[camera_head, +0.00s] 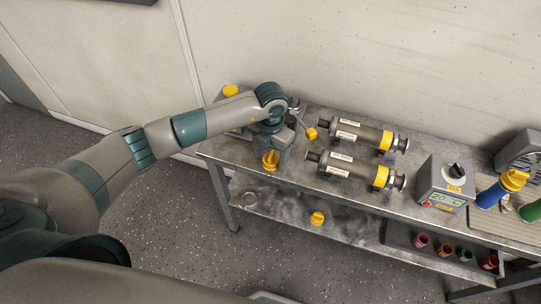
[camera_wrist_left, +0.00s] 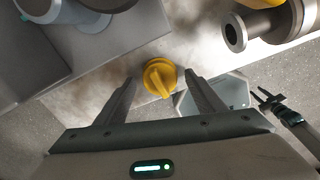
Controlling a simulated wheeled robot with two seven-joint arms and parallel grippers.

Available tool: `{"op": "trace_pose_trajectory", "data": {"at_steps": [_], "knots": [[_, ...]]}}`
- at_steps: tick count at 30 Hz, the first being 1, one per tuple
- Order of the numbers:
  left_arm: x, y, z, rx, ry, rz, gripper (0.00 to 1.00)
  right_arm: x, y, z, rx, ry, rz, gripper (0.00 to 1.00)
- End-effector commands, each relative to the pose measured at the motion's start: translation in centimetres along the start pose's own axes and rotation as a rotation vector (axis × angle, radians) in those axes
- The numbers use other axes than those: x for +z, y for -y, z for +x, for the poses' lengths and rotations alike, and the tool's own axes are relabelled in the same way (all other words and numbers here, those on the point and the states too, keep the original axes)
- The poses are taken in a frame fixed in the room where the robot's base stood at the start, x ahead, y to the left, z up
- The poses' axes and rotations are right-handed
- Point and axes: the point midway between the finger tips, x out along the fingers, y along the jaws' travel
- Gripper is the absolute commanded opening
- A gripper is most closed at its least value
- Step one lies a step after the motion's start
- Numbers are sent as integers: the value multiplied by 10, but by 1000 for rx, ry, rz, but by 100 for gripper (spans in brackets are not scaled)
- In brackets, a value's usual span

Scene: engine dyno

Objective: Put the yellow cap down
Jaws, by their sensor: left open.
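A yellow cap (camera_head: 270,160) with a raised grip bar stands at the front edge of the bench, towards its left end. In the left wrist view the cap (camera_wrist_left: 160,78) is between the two fingertips of my left gripper (camera_wrist_left: 160,85). The fingers are apart, with a gap on each side of the cap. In the head view my left gripper (camera_head: 281,150) is above and beside the cap, partly hidden by its own wrist. What looks like my right gripper (camera_wrist_left: 268,98) shows small at the right of the wrist view; its jaw state is unclear.
The bench (camera_head: 330,206) also holds two grey cylinders (camera_head: 355,132) (camera_head: 345,170) with yellow bands, right of the cap. A control box (camera_head: 445,182) stands farther right. Other yellow caps show at the back left (camera_head: 230,90), near the cylinders (camera_head: 311,133) and on the lower shelf (camera_head: 317,218).

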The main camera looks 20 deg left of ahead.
Motion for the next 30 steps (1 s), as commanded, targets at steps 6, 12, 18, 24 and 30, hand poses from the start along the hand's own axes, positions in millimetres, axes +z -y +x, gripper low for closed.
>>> {"op": "trace_pose_trajectory", "data": {"at_steps": [6, 12, 18, 24, 30], "knots": [[1, 0, -14, 0, 3, 1, 63, 1, -1, 6, 1, 0, 0, 31], [2, 0, -45, 0, 5, 1, 63, 2, -3, 19, 3, 1, -1, 31], [2, 0, -82, 0, 6, 2, 63, 4, -4, 32, 4, 1, -2, 31], [1, 0, -110, 0, 4, 1, 63, 4, -4, 40, 4, 1, -2, 31], [0, 0, -121, 0, 1, 0, 63, 4, -4, 43, 4, 1, -2, 31]]}}
